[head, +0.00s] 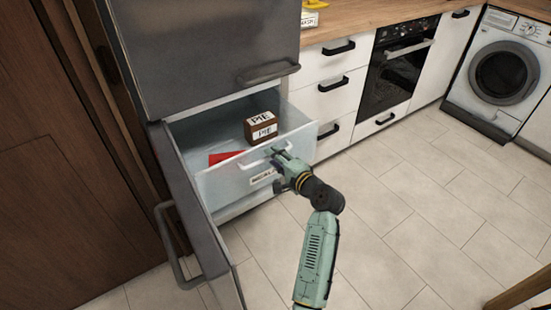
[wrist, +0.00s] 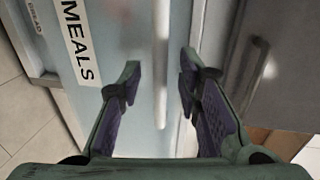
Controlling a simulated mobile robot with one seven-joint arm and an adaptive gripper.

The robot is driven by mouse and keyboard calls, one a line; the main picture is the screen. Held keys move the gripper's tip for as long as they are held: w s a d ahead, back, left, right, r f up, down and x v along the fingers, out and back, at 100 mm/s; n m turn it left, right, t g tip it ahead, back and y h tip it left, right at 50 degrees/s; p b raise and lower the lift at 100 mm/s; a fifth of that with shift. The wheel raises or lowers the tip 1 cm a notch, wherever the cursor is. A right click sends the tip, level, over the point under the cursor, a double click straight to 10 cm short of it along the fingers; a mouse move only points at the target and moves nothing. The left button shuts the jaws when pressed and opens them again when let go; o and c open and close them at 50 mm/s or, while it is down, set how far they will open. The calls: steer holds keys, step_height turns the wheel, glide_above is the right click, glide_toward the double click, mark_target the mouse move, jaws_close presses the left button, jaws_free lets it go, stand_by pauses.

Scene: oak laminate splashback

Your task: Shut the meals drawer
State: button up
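The meals drawer (head: 225,180) is a translucent freezer drawer, pulled out in the head view. Its label reads MEALS in the wrist view (wrist: 78,42). A pale bar handle (head: 252,165) runs across its front; in the wrist view the bar (wrist: 161,50) lies between the finger lines. My gripper (head: 279,153) is at the drawer front, by the right part of the handle. In the wrist view my gripper (wrist: 160,75) has its fingers wide apart, with neither seen touching the bar. The exact depth between fingertips and bar is unclear.
In the drawer are a brown PIE box (head: 262,127) and a red flat item (head: 224,157). The lower freezer door (head: 190,205) stands open on the left. A grey upper door (head: 200,50) is above. White cabinets (head: 328,95) stand to the right; the tiled floor (head: 400,200) is clear.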

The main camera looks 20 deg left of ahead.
steer(key=shift+c, duration=0.2)
jaws_close()
stand_by(0.6)
